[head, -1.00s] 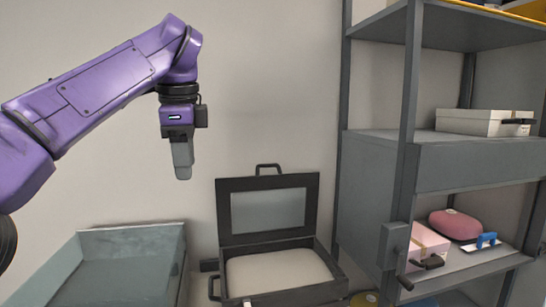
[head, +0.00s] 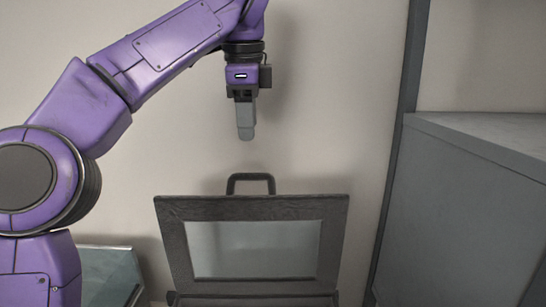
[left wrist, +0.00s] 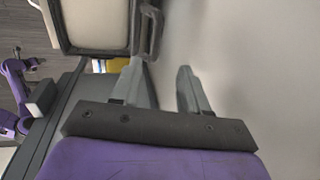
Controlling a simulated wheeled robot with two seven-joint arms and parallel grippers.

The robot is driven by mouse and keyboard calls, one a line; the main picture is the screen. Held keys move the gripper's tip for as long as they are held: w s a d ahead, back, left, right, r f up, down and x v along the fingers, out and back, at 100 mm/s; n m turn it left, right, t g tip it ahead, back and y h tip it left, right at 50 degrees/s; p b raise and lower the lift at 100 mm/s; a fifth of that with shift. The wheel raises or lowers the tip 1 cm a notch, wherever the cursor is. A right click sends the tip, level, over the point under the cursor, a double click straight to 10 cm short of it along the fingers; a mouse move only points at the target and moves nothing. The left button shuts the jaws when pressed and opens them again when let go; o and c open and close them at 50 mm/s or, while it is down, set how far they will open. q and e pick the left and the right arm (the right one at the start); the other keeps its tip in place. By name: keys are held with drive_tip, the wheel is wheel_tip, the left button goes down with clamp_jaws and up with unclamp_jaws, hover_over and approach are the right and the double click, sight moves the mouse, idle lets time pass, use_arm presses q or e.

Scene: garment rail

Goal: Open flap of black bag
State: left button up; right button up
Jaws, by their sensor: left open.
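The black bag (head: 171,235) shows as a dark, box-like case low in the middle of the head view. Its framed flap (head: 320,203) stands upright, with a pale grey panel and a black handle (head: 251,178) on its top edge. The case's body is mostly cut off below. My left gripper (head: 246,134) points down above the handle, apart from it. In the left wrist view its fingers (left wrist: 161,77) are apart and empty. There the bag (left wrist: 58,28) lies at the top left, and the handle (left wrist: 154,30) appears just beyond the fingertips. My right gripper is not recognisable.
A grey shelf unit (head: 470,190) stands at the right. A glassy grey-blue bin (head: 112,270) is at the lower left, partly behind my left arm. The plain wall (head: 330,90) behind the bag is clear. Purple parts of my body show at the left wrist view's left edge.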

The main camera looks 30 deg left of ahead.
use_arm(q)
drive_tip(key=b, duration=0.3)
hover_over(249, 174)
drive_tip(key=s, duration=0.2)
drive_tip(key=f, duration=0.5)
drive_tip(key=shift+s+d+f, duration=0.1)
drive_tip(key=shift+s+d, duration=0.1)
drive_tip(key=shift+d, duration=0.1)
drive_tip(key=w+f, duration=0.2)
drive_tip(key=f, duration=0.1)
drive_tip(key=w+f, duration=0.1)
drive_tip(key=f, duration=0.1)
drive_tip(key=shift+a, duration=0.35)
drive_tip(key=shift+s+r, duration=0.15)
drive_tip(key=shift+s, duration=0.45)
drive_tip(key=c, duration=0.5)
drive_tip(key=shift+w, duration=0.15)
clamp_jaws()
drive_tip(key=shift+d, duration=0.1)
use_arm(e)
drive_tip(key=f, duration=0.2)
drive_tip(key=shift+s+f, duration=0.35)
drive_tip(key=shift+s, duration=0.05)
